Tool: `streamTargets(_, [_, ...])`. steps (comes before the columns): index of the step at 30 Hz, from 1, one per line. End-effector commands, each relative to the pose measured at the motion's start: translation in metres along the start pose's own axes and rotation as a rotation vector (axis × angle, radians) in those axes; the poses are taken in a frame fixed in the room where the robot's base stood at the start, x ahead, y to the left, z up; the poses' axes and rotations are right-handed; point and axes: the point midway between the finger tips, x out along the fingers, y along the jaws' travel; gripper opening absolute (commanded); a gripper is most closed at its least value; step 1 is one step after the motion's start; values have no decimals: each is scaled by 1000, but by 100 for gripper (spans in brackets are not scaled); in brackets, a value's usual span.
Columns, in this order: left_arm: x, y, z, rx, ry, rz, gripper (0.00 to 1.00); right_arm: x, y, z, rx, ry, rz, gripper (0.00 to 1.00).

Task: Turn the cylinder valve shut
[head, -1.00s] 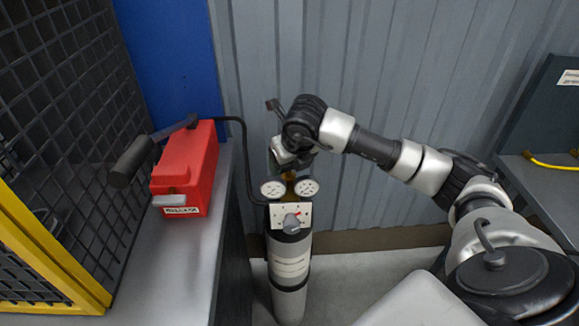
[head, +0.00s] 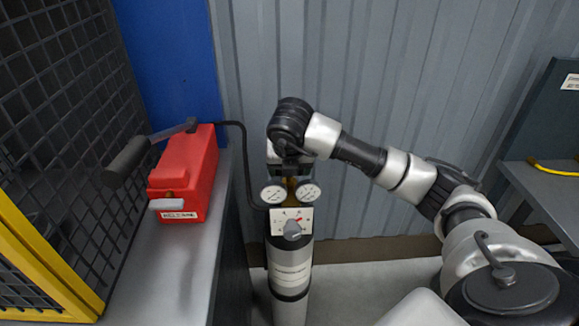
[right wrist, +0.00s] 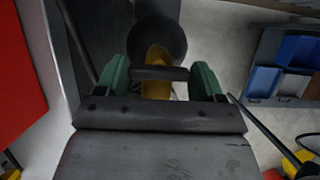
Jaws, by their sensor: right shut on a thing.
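A grey cylinder (head: 291,265) stands upright on the floor. It carries two round white gauges (head: 272,194) and a white panel (head: 305,215) with a grey knob (head: 292,229) and red mark. The yellow brass part (right wrist: 156,58) of the valve shows behind the bar. My left gripper is not in view.
A red box (head: 184,170) with a dark-gripped lever (head: 130,160) stands on the grey bench (head: 190,260) left of the cylinder. A black hose (head: 247,165) runs from the box to the cylinder. A corrugated wall is behind; a shelf (head: 550,185) stands right.

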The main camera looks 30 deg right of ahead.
Motion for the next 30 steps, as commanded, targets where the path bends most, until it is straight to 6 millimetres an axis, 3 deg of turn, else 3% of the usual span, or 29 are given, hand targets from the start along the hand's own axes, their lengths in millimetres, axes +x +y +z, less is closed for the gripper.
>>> streamTargets(8, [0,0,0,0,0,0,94,-1,0,2,6,-4,1,44])
streamTargets(9, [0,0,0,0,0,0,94,-1,0,2,6,-4,1,74])
streamTargets(13, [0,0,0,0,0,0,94,-1,0,1,4,-3,0,94])
streamTargets(23, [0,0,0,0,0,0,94,-4,0,1,2,-2,1,94])
streamTargets(30, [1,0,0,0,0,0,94,-43,1,2,1,-5,5,94])
